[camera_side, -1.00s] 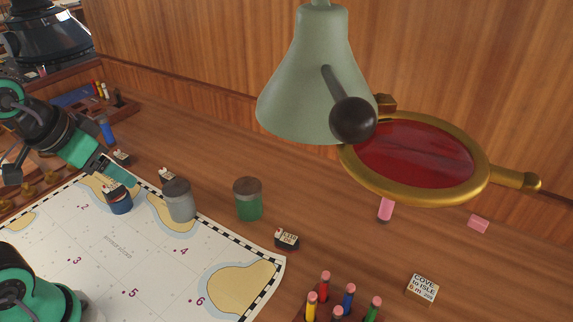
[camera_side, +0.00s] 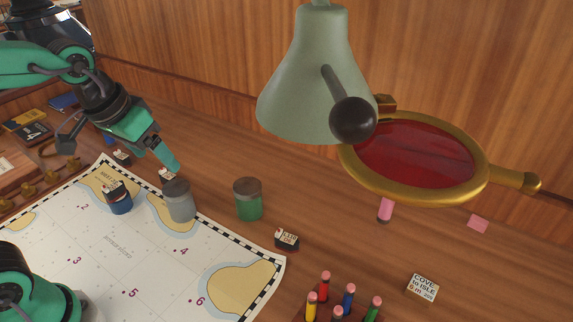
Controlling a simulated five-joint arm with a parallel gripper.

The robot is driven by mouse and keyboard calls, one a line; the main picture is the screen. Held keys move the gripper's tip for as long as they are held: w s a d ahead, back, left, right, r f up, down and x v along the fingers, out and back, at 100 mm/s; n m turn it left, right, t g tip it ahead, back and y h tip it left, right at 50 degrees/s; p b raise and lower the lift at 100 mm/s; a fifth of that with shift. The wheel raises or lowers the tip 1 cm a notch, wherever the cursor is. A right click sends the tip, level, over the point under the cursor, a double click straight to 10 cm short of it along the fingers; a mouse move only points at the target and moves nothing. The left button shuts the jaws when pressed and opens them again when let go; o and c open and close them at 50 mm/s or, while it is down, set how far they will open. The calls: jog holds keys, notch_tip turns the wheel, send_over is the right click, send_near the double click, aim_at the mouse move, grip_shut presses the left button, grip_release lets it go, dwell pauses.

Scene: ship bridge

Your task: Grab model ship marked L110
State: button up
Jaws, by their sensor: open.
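Several small dark model ships with white label cards lie on the table. One model ship (camera_side: 287,239) is right of the chart, its label too small to read surely. Another ship (camera_side: 166,176) is just behind the grey jar, partly hidden by it. A third ship (camera_side: 122,158) is farther left, and a labelled card (camera_side: 113,188) shows by the blue jar. I cannot tell which one is marked L110. My gripper (camera_side: 173,166) is open and points down close to the ship behind the grey jar; I cannot tell whether they touch.
A grey jar (camera_side: 179,202), a green jar (camera_side: 248,200) and a blue jar (camera_side: 120,203) stand nearby. A nautical chart (camera_side: 130,240) covers the left front. A lamp (camera_side: 315,90) and a magnifying glass (camera_side: 480,172) hang over the right side.

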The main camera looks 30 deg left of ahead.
jog(key=w+d+f+g, duration=0.1)
jog(key=w+d+f, duration=0.1)
jog(key=w+d, duration=0.35)
jog(key=n+g, duration=0.1)
jog(key=g, duration=0.2)
send_near(287, 239)
jog(key=shift+s+a+y, duration=0.1)
jog(key=shift+y, duration=0.2)
jog(key=shift+d+f, duration=0.4)
jog(key=shift+f, duration=4.05)
jog(key=c, duration=1)
jog(key=shift+r, duration=0.2)
jog(key=shift+c, duration=0.2)
